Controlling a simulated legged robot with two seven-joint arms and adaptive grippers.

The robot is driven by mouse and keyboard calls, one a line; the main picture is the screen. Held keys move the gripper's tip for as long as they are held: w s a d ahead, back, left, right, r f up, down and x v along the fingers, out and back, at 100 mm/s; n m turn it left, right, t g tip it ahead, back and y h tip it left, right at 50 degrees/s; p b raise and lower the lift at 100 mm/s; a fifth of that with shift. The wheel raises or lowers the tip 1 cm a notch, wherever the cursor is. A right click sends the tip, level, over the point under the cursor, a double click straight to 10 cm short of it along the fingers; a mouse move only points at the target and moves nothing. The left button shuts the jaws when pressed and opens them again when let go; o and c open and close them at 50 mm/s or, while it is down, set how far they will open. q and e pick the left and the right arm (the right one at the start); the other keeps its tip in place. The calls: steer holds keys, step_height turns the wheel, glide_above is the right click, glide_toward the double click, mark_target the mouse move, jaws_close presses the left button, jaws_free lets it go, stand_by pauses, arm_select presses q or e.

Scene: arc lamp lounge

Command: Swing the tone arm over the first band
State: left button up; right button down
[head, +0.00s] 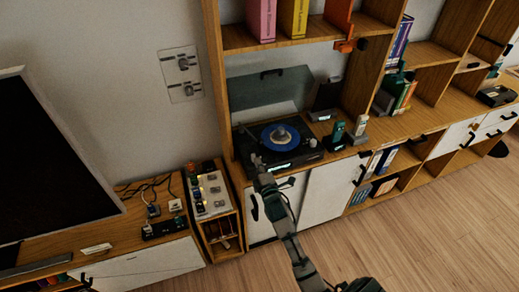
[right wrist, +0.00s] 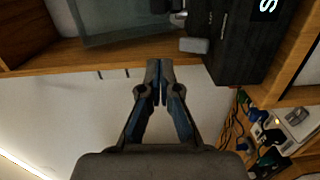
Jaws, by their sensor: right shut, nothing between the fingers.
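The turntable (head: 313,154) is a dark box on the wooden cabinet top, with a blue disc (head: 268,138) on it and a pale label in the middle. Its tinted lid (head: 270,88) stands open behind it. The tone arm is too small and dark to make out for sure. My right gripper (head: 257,160) is at the turntable's front left corner in the head view; I cannot tell if it touches. In the right wrist view its fingers (right wrist: 158,65) are together with nothing between them.
A green handset (head: 338,131) and a grey one (head: 360,126) stand to the right of the turntable. A control box with knobs (head: 209,195) stands on a lower unit at left. Shelves with books rise behind. White cabinet doors (head: 327,190) and open floor lie in front.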

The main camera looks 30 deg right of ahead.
steer(key=x, duration=0.5)
steer(key=shift+w+d, duration=0.15)
steer(key=shift+w, duration=0.2)
steer(key=shift+w+d+f+b, duration=0.15)
steer(key=shift+w+d, duration=0.1)
steer(key=shift+d, duration=0.25)
steer(key=shift+w+d+r+b, duration=0.1)
steer(key=shift+w+d+b, duration=0.1)
steer(key=shift+d, duration=0.3)
arm_select(q)
steer(key=shift+w+r, duration=0.3)
steer(key=shift+r, duration=0.2)
steer(key=shift+w+r, duration=0.25)
steer(key=shift+r, duration=0.2)
arm_select(e)
steer(key=shift+w+d, duration=0.25)
steer(key=shift+d, duration=0.35)
